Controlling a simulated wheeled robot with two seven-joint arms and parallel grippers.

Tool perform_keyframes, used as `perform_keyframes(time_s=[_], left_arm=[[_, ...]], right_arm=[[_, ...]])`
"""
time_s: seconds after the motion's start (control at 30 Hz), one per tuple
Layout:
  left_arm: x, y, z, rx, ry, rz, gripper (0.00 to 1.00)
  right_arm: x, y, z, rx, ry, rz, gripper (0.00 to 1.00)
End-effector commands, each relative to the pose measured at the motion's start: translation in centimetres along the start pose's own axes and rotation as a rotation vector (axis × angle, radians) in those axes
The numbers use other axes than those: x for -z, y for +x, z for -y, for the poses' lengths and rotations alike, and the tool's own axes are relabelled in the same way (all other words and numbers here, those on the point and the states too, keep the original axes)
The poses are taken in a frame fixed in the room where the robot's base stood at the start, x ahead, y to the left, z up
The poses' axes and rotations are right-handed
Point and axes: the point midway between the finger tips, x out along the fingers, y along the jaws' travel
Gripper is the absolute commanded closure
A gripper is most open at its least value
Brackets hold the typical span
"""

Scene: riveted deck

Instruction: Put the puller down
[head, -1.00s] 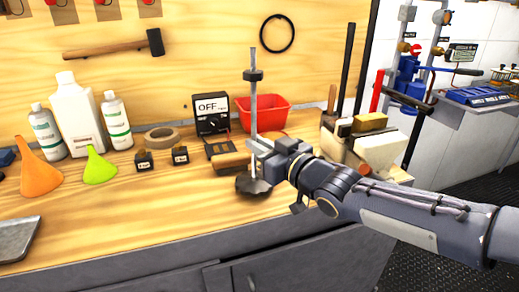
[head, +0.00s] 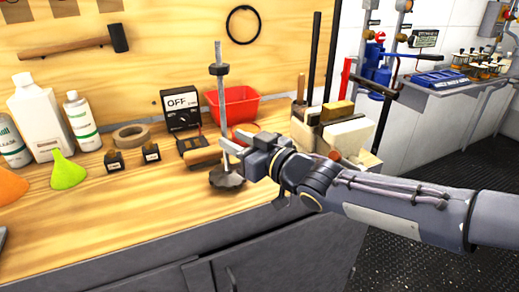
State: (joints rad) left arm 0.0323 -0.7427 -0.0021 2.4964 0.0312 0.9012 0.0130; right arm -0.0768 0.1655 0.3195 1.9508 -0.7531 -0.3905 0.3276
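The puller (head: 221,106) is a tall grey metal rod with a dark collar near its top and a dark, spread foot. It stands upright on the wooden workbench (head: 135,215), with its foot on the bench top near the front edge. My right gripper (head: 238,155) is at the lower part of the rod, coming from the right. Its fingers look parted, with the rod at or just beyond their tips; any contact is hard to make out. My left gripper is not in view.
A pale block-like holder (head: 340,136) stands to the right. Bottles, a green funnel (head: 68,172) and small black weights (head: 114,161) are at left.

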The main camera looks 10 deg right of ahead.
Motion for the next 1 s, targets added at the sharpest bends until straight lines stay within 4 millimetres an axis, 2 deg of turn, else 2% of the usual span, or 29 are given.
perform_keyframes(time_s=[0.2, 0.4, 0.53, 0.77, 0.87, 0.97, 1.0], left_arm=[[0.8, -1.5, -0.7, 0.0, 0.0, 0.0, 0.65], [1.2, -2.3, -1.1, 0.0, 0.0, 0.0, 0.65], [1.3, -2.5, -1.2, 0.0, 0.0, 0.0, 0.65], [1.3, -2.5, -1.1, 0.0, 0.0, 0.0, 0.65], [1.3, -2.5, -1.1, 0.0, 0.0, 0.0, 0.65], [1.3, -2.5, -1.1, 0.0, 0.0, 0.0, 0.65], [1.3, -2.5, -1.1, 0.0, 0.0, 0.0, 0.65]], right_arm=[[0.5, -5.0, -0.1, -0.005, -0.004, 0.001, 0.68], [0.3, -8.4, 0.0, -0.003, -0.003, 0.0, 0.68], [0.1, -9.4, 0.0, 0.0, -0.002, 0.0, 0.68], [-0.1, -10.0, -0.2, -0.015, 0.001, 0.007, 0.68], [-0.7, -11.2, -2.1, -0.119, 0.009, 0.056, 0.68], [-2.5, -14.6, -5.2, -0.311, 0.051, 0.17, 0.68], [-3.6, -16.5, -6.3, -0.394, 0.083, 0.232, 0.68]])
